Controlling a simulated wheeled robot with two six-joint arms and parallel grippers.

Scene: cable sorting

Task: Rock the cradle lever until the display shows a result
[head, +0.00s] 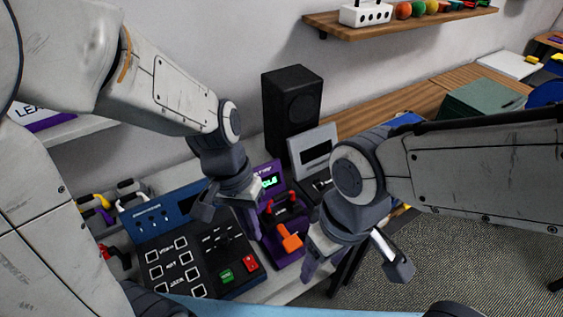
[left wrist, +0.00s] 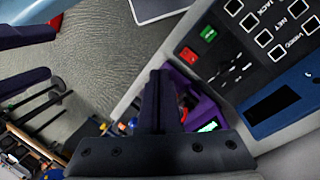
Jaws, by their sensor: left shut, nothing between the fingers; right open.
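The purple tester (head: 270,168) stands on the bench in the middle of the head view. Its small display (head: 268,182) is lit with green characters too small to read surely. A red and black part sits below the display, and the orange lever handle (head: 290,240) sticks out at the front. My left gripper (head: 254,232) is shut and empty, at the left side of the tester; whether it touches is unclear. In the left wrist view its shut fingers (left wrist: 158,105) hide part of the purple tester (left wrist: 205,108). My right gripper (head: 350,265) is open and empty, right of the orange handle.
A black and blue panel (head: 150,240) with white-outlined squares, a green button and a red button lies left of the tester. Cable ends (head: 97,203) lie further left. A black speaker (head: 290,100) and a grey device (head: 313,148) stand behind.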

